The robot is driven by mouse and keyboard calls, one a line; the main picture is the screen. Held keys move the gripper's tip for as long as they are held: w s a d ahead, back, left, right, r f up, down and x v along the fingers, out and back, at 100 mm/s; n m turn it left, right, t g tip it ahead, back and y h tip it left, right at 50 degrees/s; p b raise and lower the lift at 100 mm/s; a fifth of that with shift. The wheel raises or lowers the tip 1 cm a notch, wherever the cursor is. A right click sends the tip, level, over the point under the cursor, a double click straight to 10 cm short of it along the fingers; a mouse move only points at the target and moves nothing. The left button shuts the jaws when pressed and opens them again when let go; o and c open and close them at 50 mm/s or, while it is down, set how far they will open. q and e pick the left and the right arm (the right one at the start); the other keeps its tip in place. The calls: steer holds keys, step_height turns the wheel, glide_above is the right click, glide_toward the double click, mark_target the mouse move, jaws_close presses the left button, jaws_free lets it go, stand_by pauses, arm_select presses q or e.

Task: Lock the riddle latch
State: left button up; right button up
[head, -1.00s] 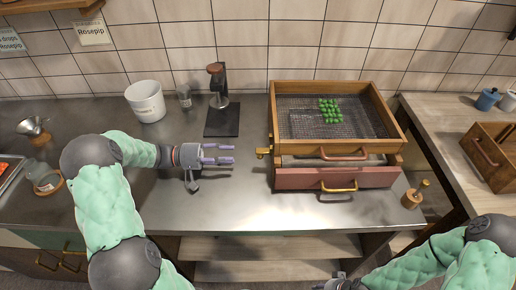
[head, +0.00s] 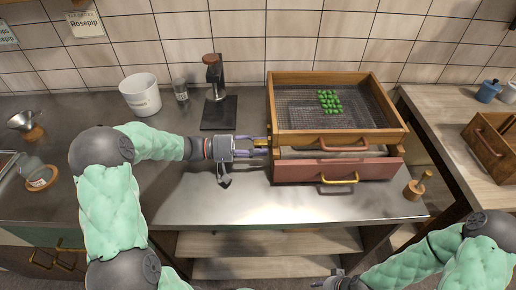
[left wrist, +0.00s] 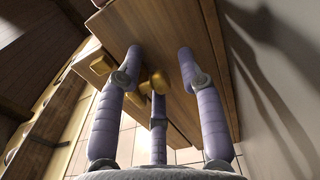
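The riddle (head: 388,118) is a wooden-framed mesh tray with green pods on it, seated on a wooden case on the steel bench. Its brass latch (left wrist: 153,83) is on the case's left side. In the head view the latch is mostly hidden by my fingers. My left gripper (head: 260,147) points right, with its fingertips at the latch. In the left wrist view its purple fingers (left wrist: 160,62) are spread around the brass piece, with gaps showing; I cannot tell whether any finger touches it. My right gripper (head: 335,281) is low at the bottom edge, only partly visible.
A pink drawer (head: 300,170) with a brass handle sits below the riddle. A white bucket (head: 141,95), a jar (head: 181,90) and a dark stand (head: 218,112) are behind my left arm. A wooden-handled tool (head: 415,188) stands right. The front bench is clear.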

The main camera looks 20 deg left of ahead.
arm_select(q)
jaws_close()
